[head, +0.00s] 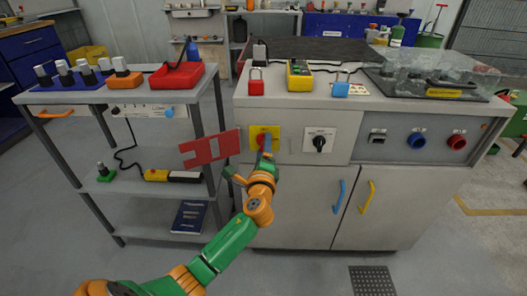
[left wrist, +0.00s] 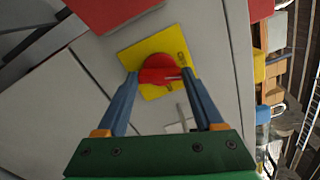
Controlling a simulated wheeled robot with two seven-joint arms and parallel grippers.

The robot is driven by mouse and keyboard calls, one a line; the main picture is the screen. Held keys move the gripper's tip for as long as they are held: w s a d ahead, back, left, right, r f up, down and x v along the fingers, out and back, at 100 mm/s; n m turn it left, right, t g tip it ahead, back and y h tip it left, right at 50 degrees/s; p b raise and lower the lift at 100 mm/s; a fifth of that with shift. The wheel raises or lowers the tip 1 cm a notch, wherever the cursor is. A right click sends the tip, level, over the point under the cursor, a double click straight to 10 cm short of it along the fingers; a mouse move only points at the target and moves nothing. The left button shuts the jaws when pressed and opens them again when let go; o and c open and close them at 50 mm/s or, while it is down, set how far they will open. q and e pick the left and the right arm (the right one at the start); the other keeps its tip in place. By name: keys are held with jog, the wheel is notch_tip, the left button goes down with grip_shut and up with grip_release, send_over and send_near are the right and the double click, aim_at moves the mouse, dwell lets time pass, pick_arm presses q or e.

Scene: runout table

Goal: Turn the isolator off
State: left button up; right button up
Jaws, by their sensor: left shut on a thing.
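The isolator is a red rotary knob (left wrist: 157,68) on a yellow square plate (left wrist: 150,45), set in the front of the grey cabinet. In the head view its yellow plate (head: 254,131) is partly hidden behind my left gripper (head: 265,153). In the left wrist view, the blue fingers of my left gripper (left wrist: 160,78) sit on both sides of the red knob and are closed on it. A pale mark shows on the knob's right part. Lettering on the plate is too small to read. My right gripper is in neither view.
A red slotted plate (head: 210,149) sticks out left of the isolator. A black knob (head: 319,143) on a white plate is to its right. Red (head: 256,88) and blue (head: 341,89) padlocks stand on the cabinet top. A grey shelf cart (head: 80,98) stands left.

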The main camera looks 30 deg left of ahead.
pick_arm(q)
jog(key=shift+f+n+b, duration=0.15)
jog(key=shift+n+b, duration=0.35)
jog(key=shift+n, duration=1.5)
jog(key=o, duration=1.4)
jog(key=shift+s+d, duration=0.1)
jog(key=v, duration=0.7)
jog(key=shift+p, duration=0.35)
